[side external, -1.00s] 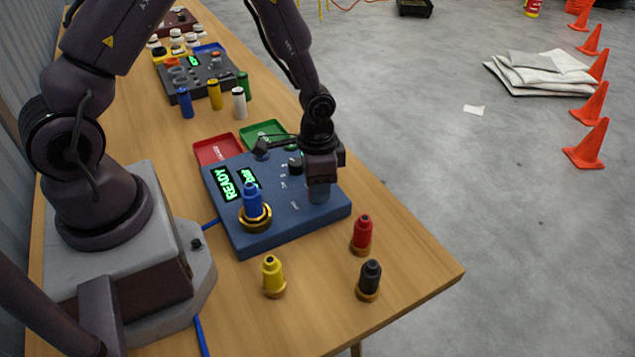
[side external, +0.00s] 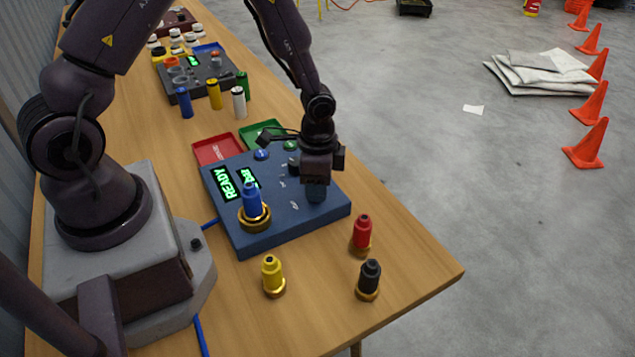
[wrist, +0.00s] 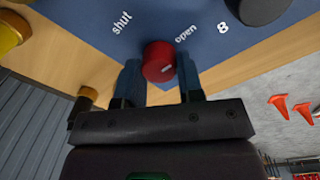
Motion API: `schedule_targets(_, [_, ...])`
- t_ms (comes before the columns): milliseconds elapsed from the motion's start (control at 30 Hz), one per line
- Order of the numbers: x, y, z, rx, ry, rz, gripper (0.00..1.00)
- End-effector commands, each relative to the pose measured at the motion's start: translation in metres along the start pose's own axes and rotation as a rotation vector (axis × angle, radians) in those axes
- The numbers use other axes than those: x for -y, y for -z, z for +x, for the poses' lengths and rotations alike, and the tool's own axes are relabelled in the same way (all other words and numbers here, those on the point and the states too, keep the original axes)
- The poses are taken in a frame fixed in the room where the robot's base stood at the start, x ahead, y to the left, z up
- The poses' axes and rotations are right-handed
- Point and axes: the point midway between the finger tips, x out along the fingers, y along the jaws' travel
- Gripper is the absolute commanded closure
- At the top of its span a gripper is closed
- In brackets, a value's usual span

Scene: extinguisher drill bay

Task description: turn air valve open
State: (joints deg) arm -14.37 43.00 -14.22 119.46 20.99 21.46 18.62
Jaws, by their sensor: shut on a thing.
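The air valve is a red knob (wrist: 158,62) on the blue panel (side external: 272,228), between the printed words "shut" and "open" in the wrist view. A small pale mark shows on the knob; I cannot tell which word it points to. My gripper (wrist: 160,80) is shut on the knob, one finger on each side. In the side external view my gripper (side external: 316,192) reaches down onto the panel's right part and hides the knob. The panel's green display (side external: 226,185) reads "READY"; the second display's text is unclear.
A blue bottle (side external: 252,203) stands in a brass ring on the panel. Red (side external: 362,232), yellow (side external: 271,275) and black (side external: 369,278) bottles stand on the table in front. A red tray (side external: 216,149) and a green tray (side external: 258,134) lie behind. The table's right edge is close.

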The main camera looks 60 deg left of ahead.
Motion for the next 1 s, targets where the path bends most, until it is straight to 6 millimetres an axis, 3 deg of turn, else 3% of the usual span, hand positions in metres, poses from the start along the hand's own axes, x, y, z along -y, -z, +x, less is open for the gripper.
schedule_targets(33, [0.0,0.0,-0.001,-0.001,0.001,0.003,0.89])
schedule_targets(67, [0.0,0.0,-0.001,-0.001,0.001,0.003,0.59])
schedule_targets(133, [0.0,0.0,-0.001,-0.001,0.001,0.003,0.43])
schedule_targets(167, [0.0,0.0,-0.001,-0.001,0.001,0.002,0.4])
schedule_targets(433, [0.0,0.0,-0.001,-0.001,0.001,0.0,0.4])
schedule_targets(567, [0.001,0.0,-0.012,-0.003,0.002,-0.002,0.4])
schedule_targets(1000, [0.001,0.0,-0.103,-0.004,0.004,-0.001,0.4])
